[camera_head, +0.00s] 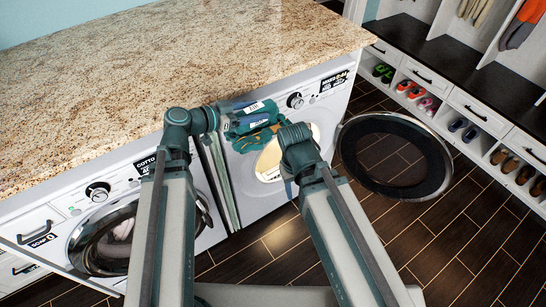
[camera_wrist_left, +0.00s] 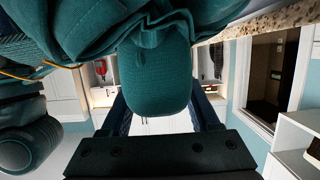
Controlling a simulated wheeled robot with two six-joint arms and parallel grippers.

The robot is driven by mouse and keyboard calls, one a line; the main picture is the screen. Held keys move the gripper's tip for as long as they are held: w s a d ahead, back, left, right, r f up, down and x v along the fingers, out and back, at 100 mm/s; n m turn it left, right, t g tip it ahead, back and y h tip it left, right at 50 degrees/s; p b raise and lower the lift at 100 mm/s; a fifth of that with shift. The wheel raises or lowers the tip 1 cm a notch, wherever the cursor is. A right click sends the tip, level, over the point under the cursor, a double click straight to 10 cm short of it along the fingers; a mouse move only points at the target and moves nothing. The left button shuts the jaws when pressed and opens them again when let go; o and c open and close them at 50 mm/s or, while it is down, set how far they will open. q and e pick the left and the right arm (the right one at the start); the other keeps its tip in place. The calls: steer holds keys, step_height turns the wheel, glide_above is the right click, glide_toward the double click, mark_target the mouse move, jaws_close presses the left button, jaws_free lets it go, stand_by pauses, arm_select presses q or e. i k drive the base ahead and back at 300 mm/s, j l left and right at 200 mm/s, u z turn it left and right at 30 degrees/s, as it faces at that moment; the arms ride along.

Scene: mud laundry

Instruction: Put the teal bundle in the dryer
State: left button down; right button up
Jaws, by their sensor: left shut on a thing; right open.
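The teal bundle (camera_head: 255,140) is a soft folded cloth in front of the right-hand machine, the dryer (camera_head: 252,197). My left gripper (camera_head: 245,117) is shut on it. In the left wrist view the bundle (camera_wrist_left: 155,75) fills the top and sits between the two dark fingers. The dryer's round door (camera_head: 395,155) stands open to the right. Its lit opening (camera_head: 270,160) is partly hidden by the bundle and my right wrist. My right gripper (camera_head: 289,188) is open, mostly hidden behind its own wrist, just right of the bundle in front of the opening.
A granite counter (camera_head: 150,75) runs above the machines. A washer (camera_head: 120,195) with a round door and laundry behind its glass stands to the left. A bench with shoe cubbies (camera_head: 470,110) lines the right wall. Dark tiled floor (camera_head: 290,240) is free before the machines.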

mark_target(270, 159)
steer(key=i+l, duration=0.15)
steer(key=l, duration=0.35)
steer(key=i+l, duration=0.1)
steer(key=l, duration=0.4)
steer(key=i+l, duration=0.15)
steer(key=l, duration=0.35)
steer(key=i+l+u, duration=0.1)
steer(key=l, duration=0.4)
steer(key=i+l, duration=0.1)
steer(key=l, duration=0.4)
